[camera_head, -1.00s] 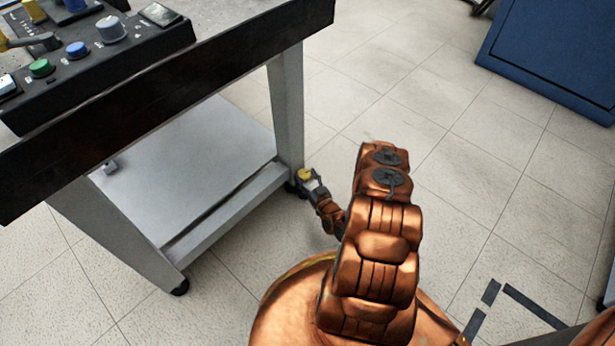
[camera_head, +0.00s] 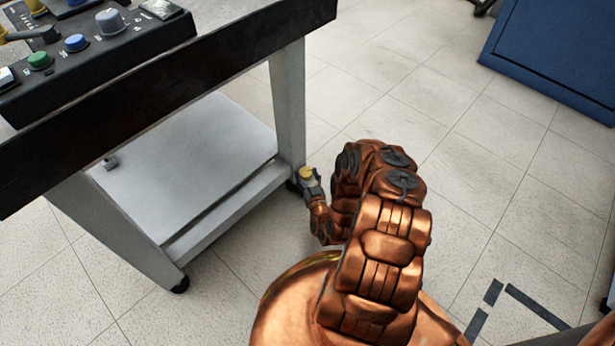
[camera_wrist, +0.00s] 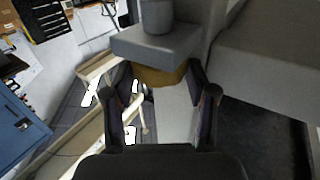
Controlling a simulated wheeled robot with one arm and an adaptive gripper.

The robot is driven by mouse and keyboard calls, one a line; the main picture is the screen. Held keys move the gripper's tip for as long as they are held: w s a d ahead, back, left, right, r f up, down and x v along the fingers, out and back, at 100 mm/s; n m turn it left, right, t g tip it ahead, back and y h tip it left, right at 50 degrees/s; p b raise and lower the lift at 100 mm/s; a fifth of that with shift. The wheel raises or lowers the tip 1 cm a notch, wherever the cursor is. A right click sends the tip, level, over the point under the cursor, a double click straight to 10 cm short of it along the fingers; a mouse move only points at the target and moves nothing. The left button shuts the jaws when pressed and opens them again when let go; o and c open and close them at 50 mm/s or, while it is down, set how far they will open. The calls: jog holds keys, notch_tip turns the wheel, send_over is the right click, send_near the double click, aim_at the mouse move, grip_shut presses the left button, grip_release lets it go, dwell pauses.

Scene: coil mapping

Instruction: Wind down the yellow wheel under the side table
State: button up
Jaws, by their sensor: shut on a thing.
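The side table (camera_head: 291,110) stands at the left of the head view, with a grey lower shelf and black casters. In the wrist view the yellow wheel (camera_wrist: 158,76) sits under a grey block, between my two dark fingers. My gripper (camera_head: 309,180) is at the wheel in the head view, and in the wrist view my gripper (camera_wrist: 160,88) is shut on it from both sides. The wheel's far side is hidden.
A black control box (camera_head: 95,50) with coloured knobs stands on the table top. A blue cabinet (camera_head: 555,55) is at the upper right. The tiled floor (camera_head: 480,160) right of the table is clear. Dark tape marks (camera_head: 535,305) lie at the lower right.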

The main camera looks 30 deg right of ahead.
aim_at(306, 175)
jog(key=shift+a+m+g+h+b, duration=0.1)
jog(key=shift+m+g+h+b, duration=0.6)
jog(key=shift+m+h, duration=0.5)
jog(key=shift+r, duration=0.1)
jog(key=o, duration=1.2)
jog(key=shift+c, duration=0.2)
jog(key=shift+r, duration=1.15)
jog(key=shift+w+a+r+n, duration=0.1)
jog(key=shift+a+r+n, duration=0.1)
jog(key=shift+n, duration=0.1)
jog(key=shift+d+r, duration=0.15)
jog(key=shift+r, duration=3.4)
